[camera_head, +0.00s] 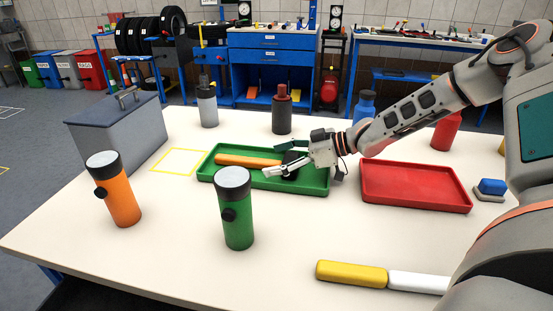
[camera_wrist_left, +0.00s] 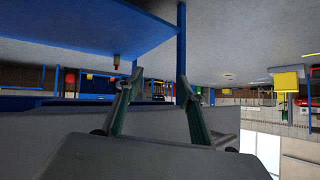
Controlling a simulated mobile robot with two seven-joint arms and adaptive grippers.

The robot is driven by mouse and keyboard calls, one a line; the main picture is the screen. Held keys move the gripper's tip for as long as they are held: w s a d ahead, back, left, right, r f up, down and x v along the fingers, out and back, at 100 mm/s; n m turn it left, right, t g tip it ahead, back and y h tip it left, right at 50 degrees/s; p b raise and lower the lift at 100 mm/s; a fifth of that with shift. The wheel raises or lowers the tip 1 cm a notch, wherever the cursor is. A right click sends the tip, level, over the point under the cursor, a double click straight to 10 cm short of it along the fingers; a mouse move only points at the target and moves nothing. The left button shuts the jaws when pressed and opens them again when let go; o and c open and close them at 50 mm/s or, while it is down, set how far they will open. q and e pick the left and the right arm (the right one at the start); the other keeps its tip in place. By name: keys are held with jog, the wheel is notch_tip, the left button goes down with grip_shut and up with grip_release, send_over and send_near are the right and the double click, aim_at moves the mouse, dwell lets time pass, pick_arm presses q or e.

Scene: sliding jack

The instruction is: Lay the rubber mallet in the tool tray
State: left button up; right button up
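The rubber mallet lies in the green tray (camera_head: 318,184); its orange handle (camera_head: 243,160) points left and its black head (camera_head: 291,171) is at the right, partly hidden by my gripper. My right gripper (camera_head: 271,158) reaches in from the right over the tray. Its two fingers are spread, one on the far side and one on the near side of the mallet's head; I cannot tell whether they touch it. My left gripper is outside the head view. In the left wrist view, my left gripper (camera_wrist_left: 158,78) has its fingers apart with nothing between them.
A red tray (camera_head: 415,187) stands empty to the right. Orange (camera_head: 113,190) and green (camera_head: 235,208) flashlights stand in front. A grey toolbox (camera_head: 118,128) is at left, bottles at the back, and a yellow-and-white handled item (camera_head: 352,273) at the front edge.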

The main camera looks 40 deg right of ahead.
pick_arm(q)
jog(key=shift+f, duration=0.1)
pick_arm(e)
jog(key=shift+s+d+r, duration=0.1)
jog(key=shift+r, duration=0.05)
jog(key=p+v, duration=0.1)
jog(key=v, duration=0.2)
jog(key=r+p+v, duration=0.1)
jog(key=v, duration=0.2)
jog(key=p+v, duration=0.1)
jog(key=v, duration=0.3)
jog(key=shift+s+d+p, duration=0.2)
jog(key=shift+s+p, duration=0.1)
jog(key=shift+p, duration=0.1)
jog(key=shift+s+d+f, duration=0.1)
jog(key=shift+s+d, duration=0.15)
jog(key=shift+s, duration=0.05)
pick_arm(q)
jog(key=shift+s+a, duration=0.3)
jog(key=shift+a, duration=0.3)
pick_arm(e)
jog(key=shift+f, duration=0.1)
pick_arm(q)
jog(key=shift+w+r, duration=0.1)
jog(key=shift+r, duration=0.2)
